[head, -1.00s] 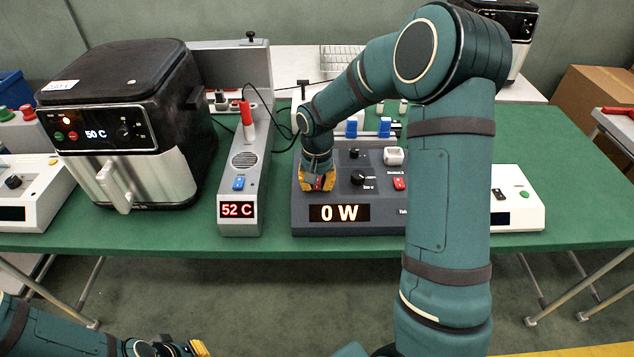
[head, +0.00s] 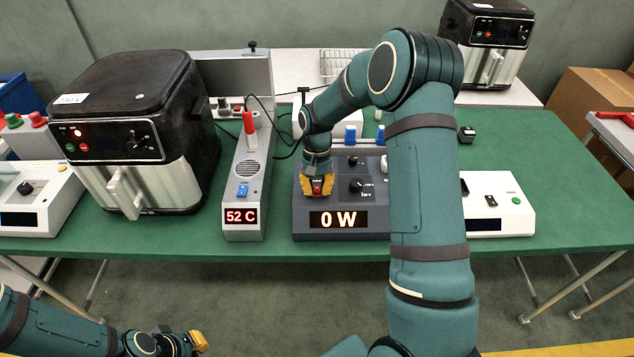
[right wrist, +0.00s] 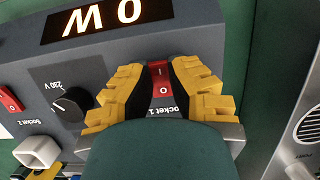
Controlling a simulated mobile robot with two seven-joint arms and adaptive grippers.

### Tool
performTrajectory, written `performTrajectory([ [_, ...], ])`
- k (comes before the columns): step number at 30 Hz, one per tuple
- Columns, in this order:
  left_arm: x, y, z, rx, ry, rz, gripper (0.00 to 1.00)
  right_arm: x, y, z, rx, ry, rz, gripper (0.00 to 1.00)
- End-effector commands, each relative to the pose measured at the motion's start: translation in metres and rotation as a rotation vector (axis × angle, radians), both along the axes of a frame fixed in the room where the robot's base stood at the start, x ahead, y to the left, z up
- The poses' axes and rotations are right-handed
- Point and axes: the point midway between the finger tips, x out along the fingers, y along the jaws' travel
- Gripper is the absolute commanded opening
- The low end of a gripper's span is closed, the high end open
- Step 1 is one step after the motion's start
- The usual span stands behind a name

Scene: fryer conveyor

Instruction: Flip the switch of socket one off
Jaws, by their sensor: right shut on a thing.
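The grey power unit (head: 345,228) on the green table shows 0 W, and its display (right wrist: 105,18) is upside down in the right wrist view. The red rocker switch of socket one (right wrist: 159,80) sits between the yellow fingers of my right gripper (right wrist: 158,92), with the I and O marks showing. My right gripper (head: 317,186) is shut on this switch, pointing down at the unit's front left. Part of the "Socket 1" label is hidden by the gripper. My left gripper (head: 196,342) is low at the bottom left, away from the table; its opening is unclear.
The socket 2 red switch (right wrist: 10,99) and a black knob (right wrist: 70,104) are beside the gripper. A black air fryer (head: 130,140) and a grey thermometer unit (head: 247,180) reading 52 C stand to the left. A white device (head: 500,205) is right of my arm.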

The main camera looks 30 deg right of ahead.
Motion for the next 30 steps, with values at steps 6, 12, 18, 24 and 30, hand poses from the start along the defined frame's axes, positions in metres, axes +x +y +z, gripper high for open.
performTrajectory([
  [6,0.001,0.000,0.001,0.001,-0.001,0.002,0.00,-0.003,0.001,-0.005,0.011,0.021,0.001,0.00],
  [12,0.001,0.000,0.001,0.001,-0.001,0.002,0.00,-0.003,0.001,-0.005,0.011,0.023,0.001,0.35],
  [18,0.000,0.000,0.001,0.000,-0.002,0.002,0.00,-0.002,0.001,-0.003,0.009,0.017,0.000,0.55],
  [24,0.000,0.000,0.001,0.000,-0.002,0.002,0.00,0.000,0.000,0.000,0.008,0.014,0.000,0.55],
  [30,0.000,0.000,0.001,0.000,-0.002,0.002,0.00,0.005,-0.003,0.022,0.007,0.010,0.000,0.55],
])
